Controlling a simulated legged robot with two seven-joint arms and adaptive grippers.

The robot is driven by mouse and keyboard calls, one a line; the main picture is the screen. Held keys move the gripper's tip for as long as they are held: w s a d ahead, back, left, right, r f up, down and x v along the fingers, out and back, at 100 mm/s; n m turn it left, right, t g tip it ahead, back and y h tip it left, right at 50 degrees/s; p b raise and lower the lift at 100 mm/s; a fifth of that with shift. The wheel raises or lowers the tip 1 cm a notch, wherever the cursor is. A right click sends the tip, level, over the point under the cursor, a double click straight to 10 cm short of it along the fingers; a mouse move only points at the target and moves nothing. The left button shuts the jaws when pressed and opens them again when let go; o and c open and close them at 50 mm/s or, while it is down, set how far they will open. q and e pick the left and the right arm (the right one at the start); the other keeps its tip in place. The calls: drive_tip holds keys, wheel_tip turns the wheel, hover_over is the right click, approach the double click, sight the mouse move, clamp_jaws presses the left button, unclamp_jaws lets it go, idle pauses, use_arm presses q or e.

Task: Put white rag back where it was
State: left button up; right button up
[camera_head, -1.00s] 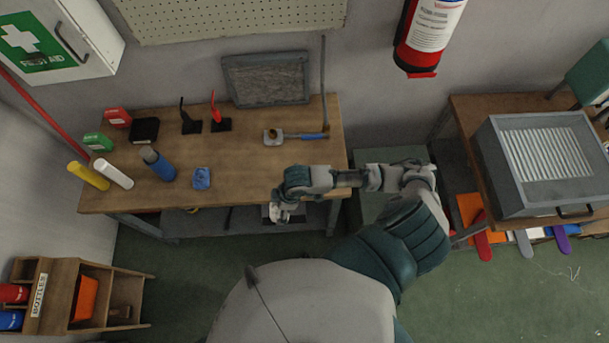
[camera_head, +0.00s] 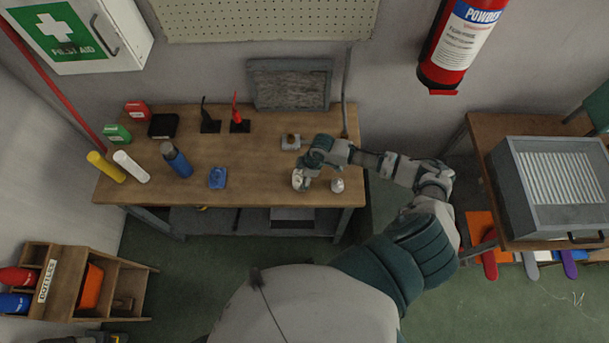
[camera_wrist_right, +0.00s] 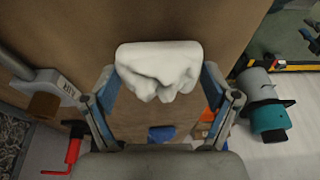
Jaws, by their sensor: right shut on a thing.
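The white rag (camera_wrist_right: 160,68) is a crumpled white cloth between the fingertips of my right gripper (camera_wrist_right: 160,85) in the right wrist view. The fingers are closed against its two sides. In the head view my right gripper (camera_head: 302,180) is over the front right part of the wooden workbench (camera_head: 255,180), with white showing at its tip. The gap between rag and bench top is hard to judge. My left gripper is not in view.
A metal tool (camera_head: 291,142) lies behind the gripper. A small pale object (camera_head: 337,185), unclear, shows near the front edge. Bench centre is clear.

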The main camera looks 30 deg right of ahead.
drive_tip(key=shift+s+a+r, duration=0.1)
drive_tip(key=shift+a, duration=0.8)
drive_tip(key=o, duration=0.7)
drive_tip(key=shift+o, duration=0.9)
drive_tip(key=shift+d, duration=0.5)
drive_tip(key=shift+d+f, duration=0.25)
drive_tip(key=shift+d, duration=0.2)
drive_tip(key=shift+r, duration=0.45)
drive_tip(key=v, duration=0.4)
drive_tip(key=a+v, duration=0.1)
drive_tip(key=v, duration=0.2)
drive_tip(key=shift+r, duration=0.1)
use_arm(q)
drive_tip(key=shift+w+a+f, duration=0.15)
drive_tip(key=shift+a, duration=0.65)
use_arm(e)
drive_tip(key=shift+v, duration=2.2)
